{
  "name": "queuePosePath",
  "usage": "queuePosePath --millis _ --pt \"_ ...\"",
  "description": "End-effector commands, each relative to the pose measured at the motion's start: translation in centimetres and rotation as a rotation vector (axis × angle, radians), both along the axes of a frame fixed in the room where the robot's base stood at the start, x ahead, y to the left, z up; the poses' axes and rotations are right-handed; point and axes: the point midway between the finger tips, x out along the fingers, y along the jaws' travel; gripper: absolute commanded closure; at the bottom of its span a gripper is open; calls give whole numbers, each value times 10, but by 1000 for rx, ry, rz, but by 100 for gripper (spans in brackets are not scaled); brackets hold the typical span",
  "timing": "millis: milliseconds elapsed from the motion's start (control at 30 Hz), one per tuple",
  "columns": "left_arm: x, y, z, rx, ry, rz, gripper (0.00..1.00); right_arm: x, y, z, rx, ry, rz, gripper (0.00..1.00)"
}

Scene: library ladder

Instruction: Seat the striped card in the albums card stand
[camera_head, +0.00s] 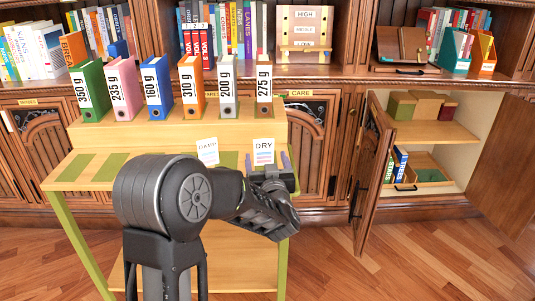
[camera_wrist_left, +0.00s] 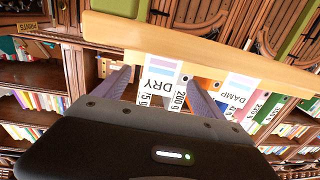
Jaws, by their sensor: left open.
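The DRY card (camera_head: 263,151), white with pink and blue stripes, stands upright at the table's front right. My left gripper (camera_head: 267,161) is open in front of it, one purple finger on each side. In the left wrist view the card (camera_wrist_left: 161,75) lies between the spread fingers (camera_wrist_left: 158,80), with gaps at its sides. The DAMP card (camera_head: 208,151) stands to its left; its lower part is hidden by my arm. It also shows in the left wrist view (camera_wrist_left: 238,90). I cannot pick out a stand marked albums. My right gripper is not in view.
A row of weight-labelled binders (camera_head: 158,88) stands along the raised back of the wooden table (camera_head: 130,137). A board reading HIGH and LOW (camera_head: 304,32) stands on the shelf behind. A cupboard door (camera_head: 373,165) stands open at right. Green patches on the tabletop's left are bare.

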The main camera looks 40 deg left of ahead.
Motion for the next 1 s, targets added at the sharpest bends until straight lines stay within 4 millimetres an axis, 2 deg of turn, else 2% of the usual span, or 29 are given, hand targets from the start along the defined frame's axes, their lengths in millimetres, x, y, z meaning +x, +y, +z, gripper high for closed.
queuePosePath --millis 333,667,1000 --pt "18 17 -1 0 0 2 20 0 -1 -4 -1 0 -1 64" --pt "20 19 0 0 0 1 20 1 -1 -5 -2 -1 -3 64" --pt "50 47 3 0 0 1 20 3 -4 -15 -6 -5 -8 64"
